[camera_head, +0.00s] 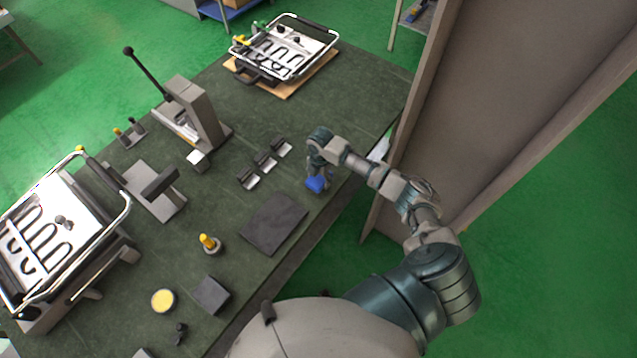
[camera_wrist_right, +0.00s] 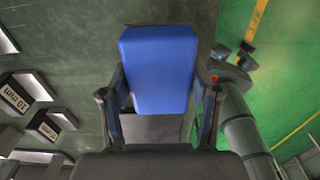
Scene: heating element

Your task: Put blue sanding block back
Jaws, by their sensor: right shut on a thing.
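The blue sanding block (camera_wrist_right: 160,70) is between the two fingers of my right gripper (camera_wrist_right: 160,103) in the right wrist view. The gripper is shut on it. In the head view the block (camera_head: 317,184) shows as a small blue patch under my right gripper (camera_head: 318,176), near the right edge of the dark green table (camera_head: 330,90). I cannot tell whether the block touches the table. A grey surface shows just below the block in the wrist view. My left gripper is not in view.
A dark flat mat (camera_head: 273,224) lies left of and nearer than the block. Several small labelled blocks (camera_head: 265,161) stand left of the gripper. A yellow-topped peg (camera_head: 208,243), a yellow disc (camera_head: 163,301) and a lever press (camera_head: 192,115) stand further left. A brown panel (camera_head: 490,90) rises at the right.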

